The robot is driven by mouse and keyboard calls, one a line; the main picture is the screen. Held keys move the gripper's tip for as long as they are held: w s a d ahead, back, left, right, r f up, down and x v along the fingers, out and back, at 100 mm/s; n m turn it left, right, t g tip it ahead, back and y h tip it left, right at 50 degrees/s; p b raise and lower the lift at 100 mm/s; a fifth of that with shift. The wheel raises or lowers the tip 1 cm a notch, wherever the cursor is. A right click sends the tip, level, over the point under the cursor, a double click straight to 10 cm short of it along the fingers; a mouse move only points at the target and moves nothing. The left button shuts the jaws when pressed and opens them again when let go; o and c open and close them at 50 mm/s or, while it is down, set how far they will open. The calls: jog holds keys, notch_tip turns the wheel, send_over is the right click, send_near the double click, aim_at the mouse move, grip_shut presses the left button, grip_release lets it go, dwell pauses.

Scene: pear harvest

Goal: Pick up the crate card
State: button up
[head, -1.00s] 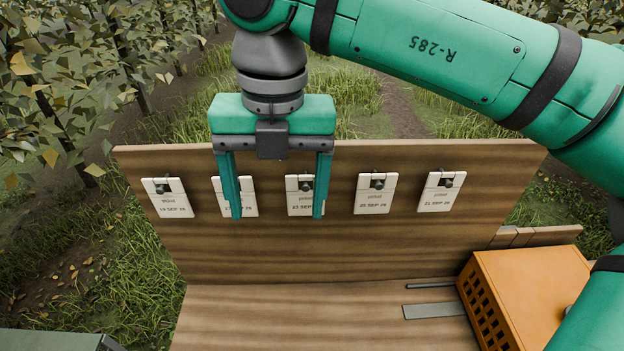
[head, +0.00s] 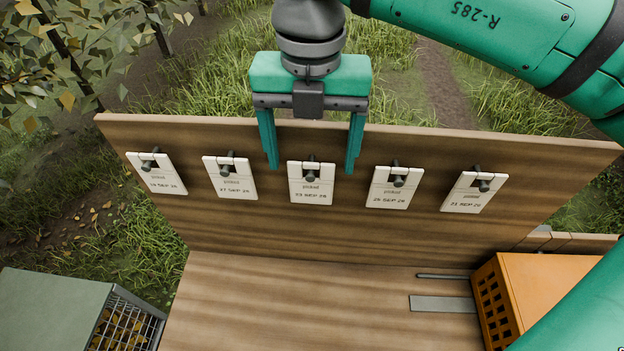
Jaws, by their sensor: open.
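Several white crate cards hang in a row from dark pegs on an upright wooden board (head: 360,230). Each bears the word "picked" and a date; the small print is only partly legible. From left they are the first card (head: 158,180), the second card (head: 232,186), the middle card (head: 311,191), the fourth card (head: 396,194) and the far-right card (head: 472,199). My gripper (head: 312,168) is open and empty, pointing down. Its fingers appear on either side of the middle card's top in the picture. I cannot tell how far they are from the board.
A wooden bench top (head: 300,305) lies below the board, mostly clear. A flat grey strip (head: 442,304) and a thin dark bar (head: 444,277) lie on its right. An orange crate (head: 550,275) stands at the right. A grey-green box with mesh (head: 50,305) is at lower left.

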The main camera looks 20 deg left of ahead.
aim_at(311, 203)
jog(key=shift+s+d+f, duration=0.1)
jog(key=shift+s+f, duration=0.05)
jog(key=shift+f, duration=1.55)
jog(key=shift+s+f, duration=0.1)
jog(key=shift+f, duration=1.6)
jog(key=shift+s, duration=0.1)
jog(key=c, duration=1.1)
